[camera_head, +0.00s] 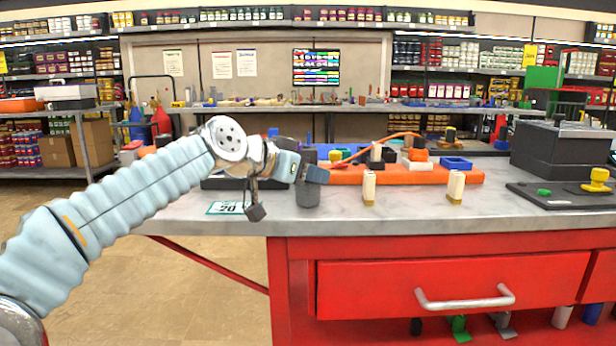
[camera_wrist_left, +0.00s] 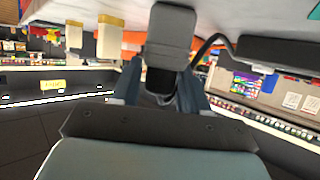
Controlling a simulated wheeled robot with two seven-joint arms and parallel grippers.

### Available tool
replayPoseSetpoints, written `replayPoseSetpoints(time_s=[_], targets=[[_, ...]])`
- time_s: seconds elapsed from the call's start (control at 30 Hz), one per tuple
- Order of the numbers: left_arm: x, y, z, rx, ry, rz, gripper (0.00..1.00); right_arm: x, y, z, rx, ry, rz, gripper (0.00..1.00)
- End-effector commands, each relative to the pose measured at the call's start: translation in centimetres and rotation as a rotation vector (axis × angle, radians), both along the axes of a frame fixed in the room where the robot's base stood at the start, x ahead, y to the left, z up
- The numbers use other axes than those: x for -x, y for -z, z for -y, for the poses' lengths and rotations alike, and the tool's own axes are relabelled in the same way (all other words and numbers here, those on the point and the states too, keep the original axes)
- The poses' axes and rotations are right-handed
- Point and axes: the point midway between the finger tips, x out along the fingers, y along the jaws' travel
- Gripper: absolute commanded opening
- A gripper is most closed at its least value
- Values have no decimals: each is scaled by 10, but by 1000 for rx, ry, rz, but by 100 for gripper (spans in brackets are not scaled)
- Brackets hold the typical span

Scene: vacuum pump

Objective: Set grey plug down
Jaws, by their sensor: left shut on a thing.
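The grey plug (camera_head: 307,194) is a dark grey block, upright at the end of my left gripper (camera_head: 312,174), over the bench top in front of the orange board. In the left wrist view, which is upside down, the plug (camera_wrist_left: 172,35) sits between the two fingers of my left gripper (camera_wrist_left: 160,84). The fingers are shut on it. I cannot tell whether its lower end touches the bench. My right gripper is in neither view.
The orange board (camera_head: 438,175) carries blocks and an orange cable. Two cream plugs (camera_head: 369,187) (camera_head: 455,186) stand before it on the grey bench top (camera_head: 410,212). A dark box (camera_head: 562,150) and a black plate with a yellow knob (camera_head: 597,181) are at right.

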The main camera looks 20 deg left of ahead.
Motion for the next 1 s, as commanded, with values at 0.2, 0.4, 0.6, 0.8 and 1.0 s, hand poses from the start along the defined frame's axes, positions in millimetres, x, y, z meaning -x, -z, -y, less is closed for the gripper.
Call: replayPoseSetpoints(time_s=[0.2,0.4,0.6,0.8,1.0], targets=[[0,-1,0,0,0,1,13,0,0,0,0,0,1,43],[0,2,0,0,0,1,57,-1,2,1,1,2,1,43],[0,2,0,1,0,0,70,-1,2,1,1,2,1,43],[0,-1,0,1,0,0,70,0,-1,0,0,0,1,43],[22,-11,-13,1,-4,3,70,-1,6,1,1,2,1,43]])
